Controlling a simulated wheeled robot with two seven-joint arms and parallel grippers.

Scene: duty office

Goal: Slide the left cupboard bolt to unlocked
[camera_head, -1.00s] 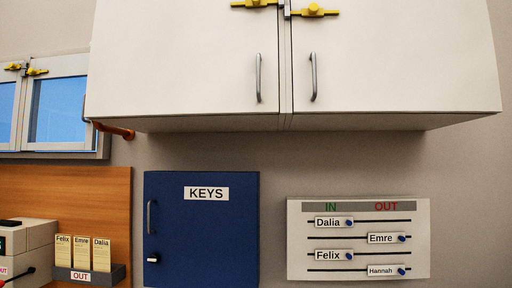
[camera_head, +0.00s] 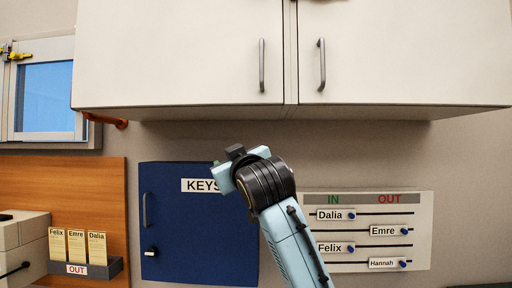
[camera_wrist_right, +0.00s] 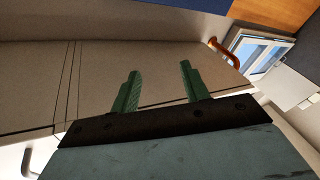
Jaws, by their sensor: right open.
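The white wall cupboard (camera_head: 185,55) fills the top of the head view, with a left door handle (camera_head: 262,65) and a right door handle (camera_head: 321,65). Its yellow bolts are cut off above the picture, so the left bolt's position cannot be seen. My right gripper (camera_wrist_right: 159,72) is open and empty, its two green fingers apart in the right wrist view. In the head view my right arm rises from the bottom, with its hand below the cupboard and in front of the key box. The cupboard also shows behind the fingers in the right wrist view (camera_wrist_right: 100,62). My left gripper is not in view.
The blue key box (camera_head: 190,235) hangs below the cupboard, partly hidden by my right arm. The IN/OUT board (camera_head: 375,257) is to its right. An orange pipe (camera_head: 108,122) juts near the cupboard's lower left edge. A window (camera_head: 45,95) and card holder (camera_head: 85,270) are at left.

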